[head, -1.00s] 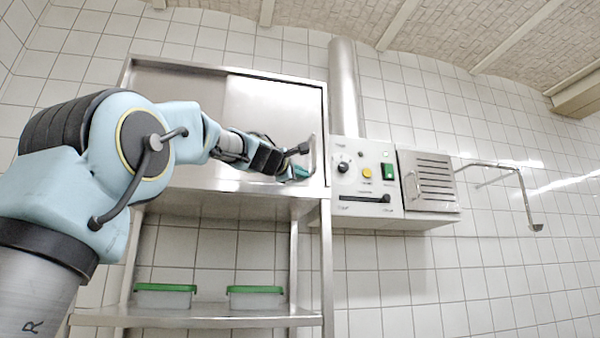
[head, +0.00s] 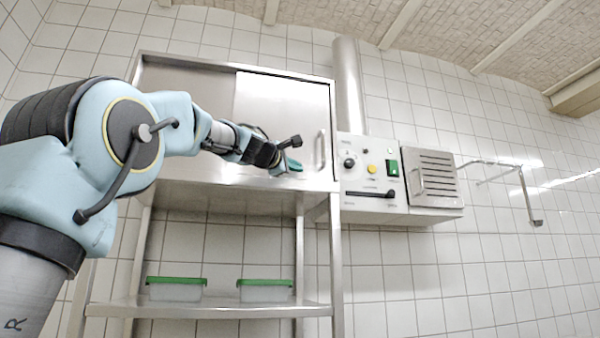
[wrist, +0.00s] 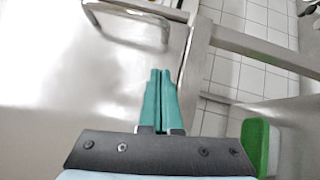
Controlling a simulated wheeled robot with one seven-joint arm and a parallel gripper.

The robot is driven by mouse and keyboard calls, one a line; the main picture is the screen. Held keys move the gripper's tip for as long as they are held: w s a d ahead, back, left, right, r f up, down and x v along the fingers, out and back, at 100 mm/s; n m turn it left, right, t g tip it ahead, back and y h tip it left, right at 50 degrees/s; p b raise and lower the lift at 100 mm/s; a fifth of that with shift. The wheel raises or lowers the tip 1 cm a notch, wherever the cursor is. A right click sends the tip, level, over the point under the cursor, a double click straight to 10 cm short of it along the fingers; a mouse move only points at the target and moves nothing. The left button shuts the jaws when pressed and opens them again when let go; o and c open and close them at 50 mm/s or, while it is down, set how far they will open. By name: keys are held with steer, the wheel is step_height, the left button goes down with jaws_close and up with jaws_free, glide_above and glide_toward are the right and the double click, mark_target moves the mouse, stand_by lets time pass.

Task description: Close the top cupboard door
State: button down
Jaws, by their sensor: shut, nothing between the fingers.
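The top cupboard (head: 185,100) is a steel cabinet with a sliding front. A bright door panel (head: 275,115) covers its right half, with its left edge near the middle and its right edge at the cabinet's right side. The left half is darker and set back; I cannot tell whether it is a second panel or the interior. The door's bar handle (head: 321,150) is at its right edge, and also shows at the top of the wrist view (wrist: 130,12). My gripper (head: 296,165) is shut and empty, left of and apart from the handle, in front of the door. Its green fingers (wrist: 161,75) are together.
A control box (head: 372,180) with buttons and a vented box (head: 434,178) are on the wall right of the cupboard. Below, a shelf (head: 215,310) holds two green-lidded containers (head: 176,290) (head: 265,291). A wall bracket (head: 525,190) stands out at right.

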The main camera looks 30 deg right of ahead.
steer(key=b+v, duration=0.4)
steer(key=v, duration=0.4)
steer(key=shift+a+f, duration=0.15)
steer(key=shift+s, duration=0.15)
